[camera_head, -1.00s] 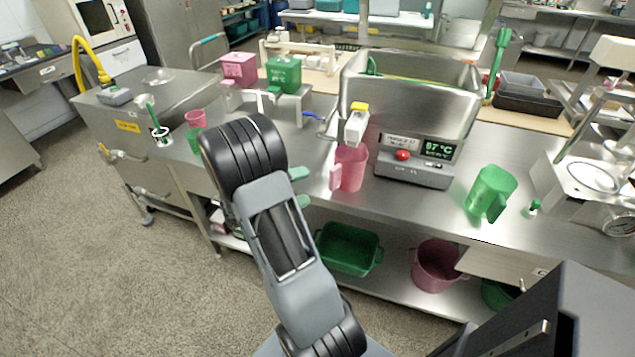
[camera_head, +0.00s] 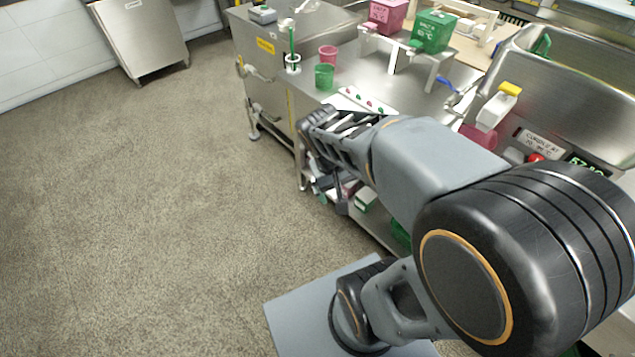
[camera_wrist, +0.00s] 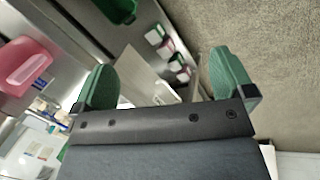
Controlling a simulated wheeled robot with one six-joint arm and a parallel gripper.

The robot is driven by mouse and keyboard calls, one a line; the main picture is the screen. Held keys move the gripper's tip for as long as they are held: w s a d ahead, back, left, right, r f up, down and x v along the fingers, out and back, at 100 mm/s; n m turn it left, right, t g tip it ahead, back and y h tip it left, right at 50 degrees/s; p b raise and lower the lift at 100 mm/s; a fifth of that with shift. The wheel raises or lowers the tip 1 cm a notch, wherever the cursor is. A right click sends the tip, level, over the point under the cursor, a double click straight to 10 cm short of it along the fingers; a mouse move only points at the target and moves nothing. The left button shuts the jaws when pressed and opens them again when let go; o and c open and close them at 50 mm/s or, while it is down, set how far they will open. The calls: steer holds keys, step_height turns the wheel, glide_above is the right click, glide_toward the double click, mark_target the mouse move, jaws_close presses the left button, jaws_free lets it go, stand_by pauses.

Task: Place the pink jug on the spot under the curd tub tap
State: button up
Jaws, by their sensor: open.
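The pink jug (camera_head: 478,138) is on the steel counter below the yellow-topped tap (camera_head: 497,106) of the steel curd tub (camera_head: 560,75). My arm hides most of it, so its exact place under the tap is unclear. In the wrist view a pink vessel (camera_wrist: 22,65) is at the upper left; I cannot tell whether it is this jug. My gripper (camera_wrist: 165,85) is open with green fingertips and nothing between them. In the head view my gripper hangs beside the counter's left front edge, mostly hidden by the arm, apart from the jug.
Small pink (camera_head: 328,55) and green (camera_head: 324,76) cups stand on the left counter. Pink (camera_head: 388,14) and green (camera_head: 433,32) boxes sit on a raised stand behind. Cartons (camera_head: 366,198) lie on the lower shelf. The floor (camera_head: 150,200) at left is clear.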

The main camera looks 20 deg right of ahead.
steer(key=a+r+n+t+y, duration=0.1)
steer(key=a+r+t+y, duration=0.1)
steer(key=a, duration=0.4)
steer(key=shift+w+r+n+t+y, duration=0.4)
steer(key=shift+t+y, duration=0.3)
steer(key=shift+t, duration=0.2)
